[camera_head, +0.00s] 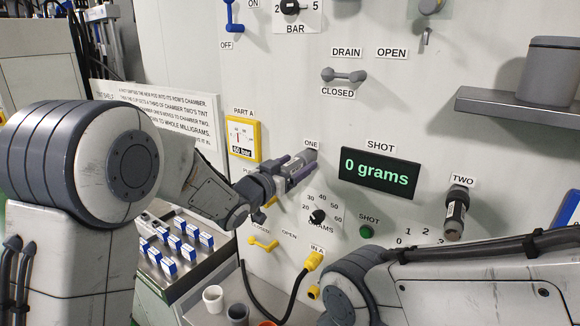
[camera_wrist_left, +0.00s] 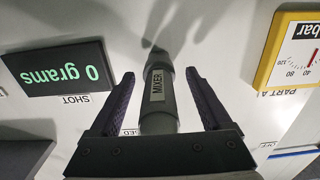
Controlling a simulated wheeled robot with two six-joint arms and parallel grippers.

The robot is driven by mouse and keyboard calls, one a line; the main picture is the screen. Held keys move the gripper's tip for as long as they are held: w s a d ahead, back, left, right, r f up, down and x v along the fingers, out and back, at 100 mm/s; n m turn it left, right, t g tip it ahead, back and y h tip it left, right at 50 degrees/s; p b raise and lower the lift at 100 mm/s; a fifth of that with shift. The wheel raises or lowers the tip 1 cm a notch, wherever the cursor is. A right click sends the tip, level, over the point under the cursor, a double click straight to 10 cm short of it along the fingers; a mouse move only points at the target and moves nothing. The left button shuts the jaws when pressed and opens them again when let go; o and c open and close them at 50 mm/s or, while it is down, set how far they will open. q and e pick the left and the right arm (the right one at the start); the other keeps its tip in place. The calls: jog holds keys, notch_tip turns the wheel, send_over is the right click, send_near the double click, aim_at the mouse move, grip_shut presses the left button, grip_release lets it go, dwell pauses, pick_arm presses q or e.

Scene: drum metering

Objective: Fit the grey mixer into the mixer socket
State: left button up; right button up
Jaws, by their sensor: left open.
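The grey mixer (camera_wrist_left: 158,88), a dark grey cylinder with a MIXER label, lies lengthwise between the two fingers of my left gripper (camera_wrist_left: 160,76) in the left wrist view. The fingers are open, with a gap on each side of it. In the head view my left gripper (camera_head: 302,170) is at the wall panel just below the ONE label. The mixer is partly hidden there by the fingers. I cannot make out the mixer socket, nor tell whether the mixer's far end is seated in anything. My right gripper is out of view.
The display (camera_head: 380,174) reads 0 grams. A dark cylinder (camera_head: 456,212) hangs below TWO. A yellow-ended hose (camera_head: 300,280), small cups (camera_head: 213,298) and a tray of blue-and-white pods (camera_head: 170,266) are lower down.

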pick_arm(q)
jog(key=shift+w+d+r, duration=0.1)
jog(key=shift+d+r, duration=0.05)
jog(key=shift+d, duration=0.25)
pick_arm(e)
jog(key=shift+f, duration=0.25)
pick_arm(q)
grip_shut()
jog(key=shift+b, duration=0.3)
jog(key=shift+s+a, duration=0.15)
jog(key=shift+s, duration=0.05)
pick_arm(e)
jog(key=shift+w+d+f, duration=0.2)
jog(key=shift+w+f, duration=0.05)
pick_arm(q)
jog(key=shift+s, duration=0.1)
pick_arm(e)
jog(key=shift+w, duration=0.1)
pick_arm(q)
jog(key=shift+a, duration=0.15)
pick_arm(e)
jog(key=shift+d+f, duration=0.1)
